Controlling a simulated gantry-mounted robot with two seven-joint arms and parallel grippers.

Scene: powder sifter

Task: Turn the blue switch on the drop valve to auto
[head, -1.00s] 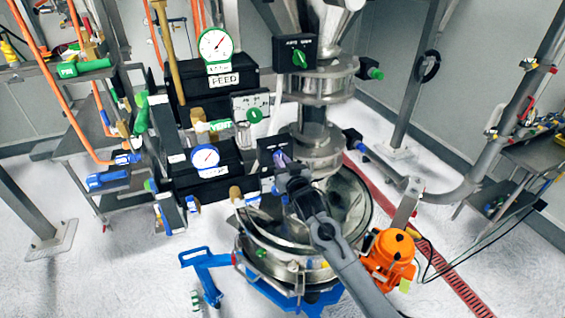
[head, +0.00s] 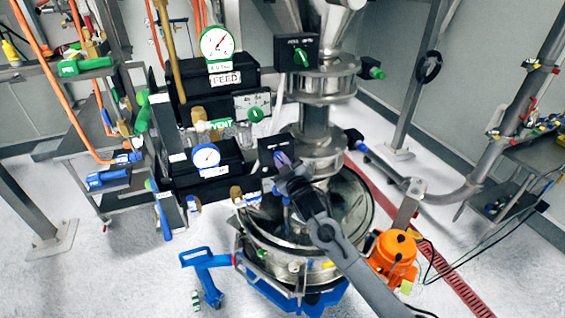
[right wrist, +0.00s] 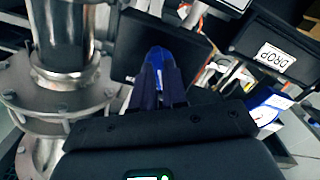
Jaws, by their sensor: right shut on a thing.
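The blue switch (right wrist: 156,56) sticks out from the face of a black valve box (right wrist: 165,42) beside the metal pipe in the right wrist view. My right gripper (right wrist: 158,88) is shut on this switch, with its fingers on both sides of it. In the head view the same black box (head: 266,147) sits above the sifter, and my right gripper (head: 283,162) meets its front. The fingers hide most of the switch there, and its exact angle and any markings cannot be read. My left gripper is not in view.
A blue-rimmed gauge (head: 206,157) and a VENT box with a green switch (head: 257,115) stand close left. Another green switch (head: 301,57) is above. The round sifter (head: 285,250) and orange motor (head: 391,257) lie below.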

